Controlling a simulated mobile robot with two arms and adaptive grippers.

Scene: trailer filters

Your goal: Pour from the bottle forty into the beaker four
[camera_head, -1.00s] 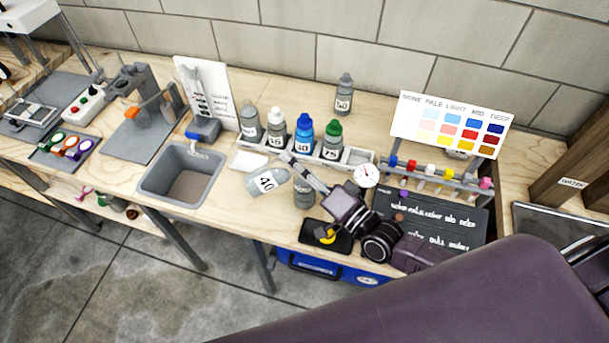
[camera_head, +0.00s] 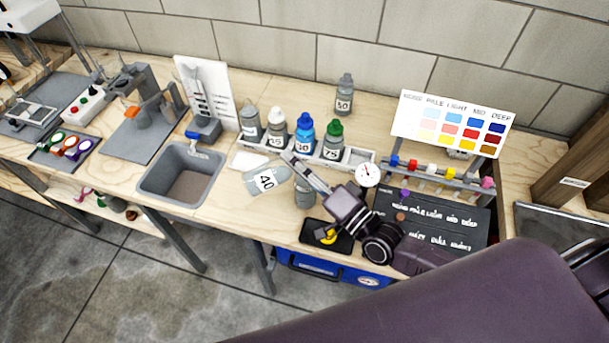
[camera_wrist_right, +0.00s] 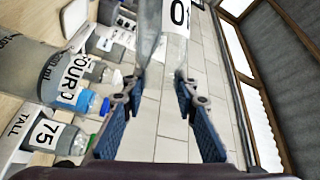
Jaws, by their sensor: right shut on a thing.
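My right gripper (camera_head: 296,164) is shut on the grey bottle forty (camera_head: 264,180), whose label reads 40. The bottle lies tilted over, close to horizontal, above the front of the bench. In the right wrist view the fingers (camera_wrist_right: 157,92) close around the bottle (camera_wrist_right: 176,50), with part of its label at the top. A clear grey vessel labelled FOUR, the beaker four (camera_wrist_right: 35,72), stands beside the gripper in that view. In the head view a grey vessel (camera_head: 304,195), apparently this beaker, is partly hidden behind the gripper. I see no liquid stream. My left gripper is not in view.
A tray (camera_head: 356,158) behind holds several bottles, including the green-capped bottle 75 (camera_head: 333,141). A sink (camera_head: 148,185) is at left. A round dial (camera_head: 367,174), a color chart (camera_head: 455,122) and a black phone-like pad (camera_head: 314,238) are close by. Bottle 50 (camera_head: 344,97) stands at the back.

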